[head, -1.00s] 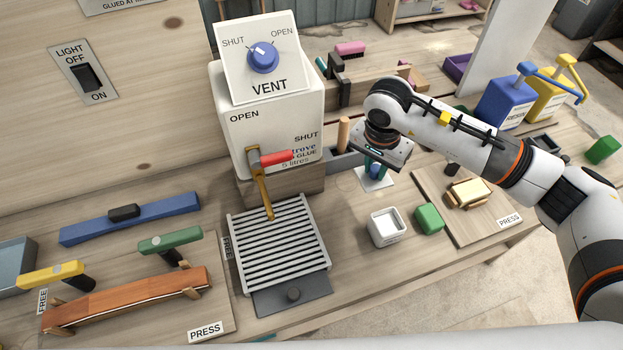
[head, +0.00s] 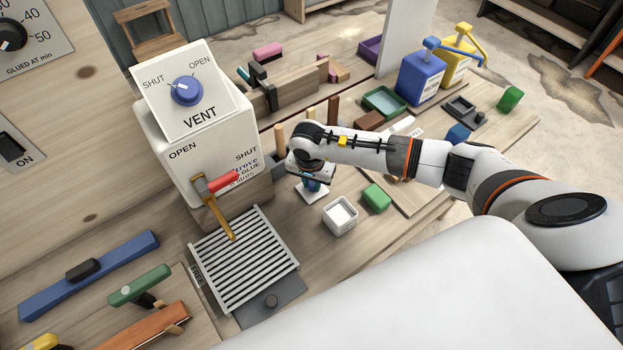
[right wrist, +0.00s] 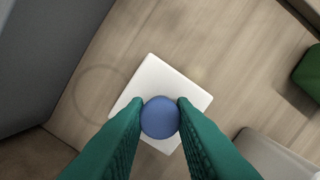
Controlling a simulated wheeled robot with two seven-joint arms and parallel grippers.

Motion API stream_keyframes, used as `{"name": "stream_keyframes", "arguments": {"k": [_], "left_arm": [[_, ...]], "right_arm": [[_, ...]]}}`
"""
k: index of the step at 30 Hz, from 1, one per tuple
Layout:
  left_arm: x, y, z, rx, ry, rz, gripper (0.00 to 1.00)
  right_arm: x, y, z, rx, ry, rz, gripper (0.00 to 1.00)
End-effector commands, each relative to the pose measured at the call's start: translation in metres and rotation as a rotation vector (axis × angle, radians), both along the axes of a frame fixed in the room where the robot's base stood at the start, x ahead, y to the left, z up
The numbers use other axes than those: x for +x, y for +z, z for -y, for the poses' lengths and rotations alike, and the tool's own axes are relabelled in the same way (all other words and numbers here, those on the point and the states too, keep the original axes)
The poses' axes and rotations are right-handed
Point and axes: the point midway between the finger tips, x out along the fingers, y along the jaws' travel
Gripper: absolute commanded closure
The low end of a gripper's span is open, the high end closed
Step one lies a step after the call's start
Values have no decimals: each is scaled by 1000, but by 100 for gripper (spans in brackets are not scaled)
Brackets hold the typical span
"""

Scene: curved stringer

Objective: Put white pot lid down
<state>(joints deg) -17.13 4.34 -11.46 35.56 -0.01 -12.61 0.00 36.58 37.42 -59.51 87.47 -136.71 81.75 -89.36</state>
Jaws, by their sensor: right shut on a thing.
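The white pot lid (right wrist: 177,92) is a flat white square with a round blue knob (right wrist: 161,117). The green fingers of my right gripper (right wrist: 160,118) are shut on the knob from both sides. In the head view my right gripper (head: 312,182) points down with the lid (head: 317,195) low under it, level with the bench top; I cannot tell whether it touches the wood. The white pot (head: 340,215), square and open, stands just in front and to the right of the lid, apart from it. My left gripper is not in view.
A green block (head: 377,197) stands right of the pot. The glue dispenser (head: 205,145) with its slatted grate (head: 245,262) is to the left. Bare wood surrounds the lid in the wrist view, with a grey wall (right wrist: 45,50) at upper left.

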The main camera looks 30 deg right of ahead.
Motion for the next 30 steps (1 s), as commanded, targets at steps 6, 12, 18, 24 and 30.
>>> {"name": "stream_keyframes", "arguments": {"k": [6, 12, 18, 24, 30], "left_arm": [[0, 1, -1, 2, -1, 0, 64], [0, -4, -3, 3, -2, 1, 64], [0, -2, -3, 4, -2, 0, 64], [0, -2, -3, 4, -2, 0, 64], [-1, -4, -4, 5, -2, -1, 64]], "right_arm": [[1, -3, 0, 1, 0, 2, 98], [0, -8, 0, 0, 1, 1, 98], [0, -6, 0, 1, 0, 1, 56], [0, -5, 0, 1, 0, 1, 56], [1, 7, -1, 2, 3, 5, 56]]}}
